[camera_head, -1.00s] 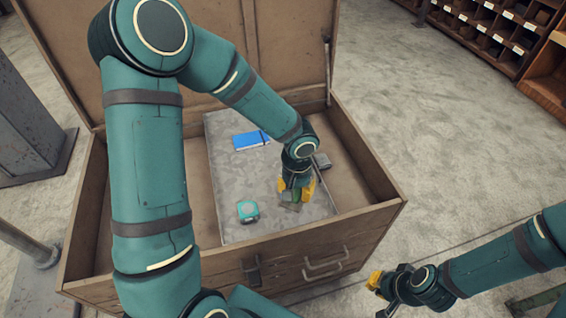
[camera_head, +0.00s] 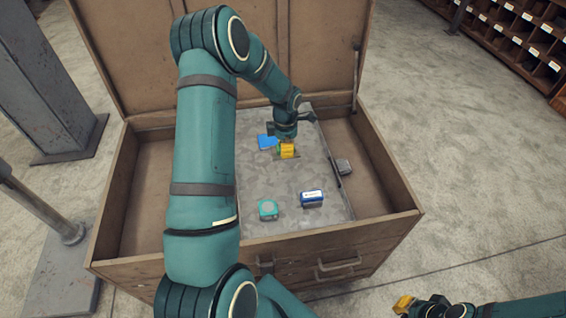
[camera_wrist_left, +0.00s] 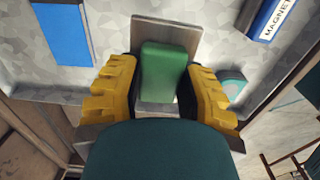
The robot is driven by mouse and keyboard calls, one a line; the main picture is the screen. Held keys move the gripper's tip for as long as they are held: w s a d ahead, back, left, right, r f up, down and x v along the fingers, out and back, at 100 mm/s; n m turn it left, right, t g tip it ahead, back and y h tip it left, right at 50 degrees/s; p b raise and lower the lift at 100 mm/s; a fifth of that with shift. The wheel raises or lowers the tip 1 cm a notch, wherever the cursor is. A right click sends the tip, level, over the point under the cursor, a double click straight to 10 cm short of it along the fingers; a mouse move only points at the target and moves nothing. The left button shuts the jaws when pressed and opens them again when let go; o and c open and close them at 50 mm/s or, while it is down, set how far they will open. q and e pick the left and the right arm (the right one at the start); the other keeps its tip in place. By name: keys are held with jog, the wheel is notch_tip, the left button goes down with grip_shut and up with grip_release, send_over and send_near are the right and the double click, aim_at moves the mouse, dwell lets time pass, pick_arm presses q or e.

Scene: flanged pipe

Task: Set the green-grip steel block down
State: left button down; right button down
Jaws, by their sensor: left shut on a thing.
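My left gripper (camera_head: 287,151) is over the grey panel (camera_head: 290,222) inside the open wooden chest. In the left wrist view its yellow fingers (camera_wrist_left: 160,95) are shut on the green grip of the steel block (camera_wrist_left: 165,70). The block's steel plate shows beyond the grip. In the head view the gripper mostly hides the block. I cannot tell whether the block touches the panel. My right gripper (camera_head: 405,304) is low at the right, outside the chest; its opening is unclear.
On the panel, a blue notebook (camera_head: 267,141) lies left of the left gripper. A teal tape measure (camera_head: 268,209) and a blue magnet box (camera_head: 312,198) stand nearer the front. Panel is bare between gripper and tape measure.

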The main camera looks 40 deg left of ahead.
pick_arm(q)
jog(key=b, duration=0.1)
send_over(285, 172)
notch_tip(285, 172, down, 7)
jog(key=shift+a+f, duration=0.1)
jog(key=shift+w+f, duration=0.1)
jog(key=shift+f, duration=1.25)
jog(key=shift+f+b, duration=0.1)
jog(key=shift+b, duration=0.3)
jog(key=c, duration=0.6)
grip_release()
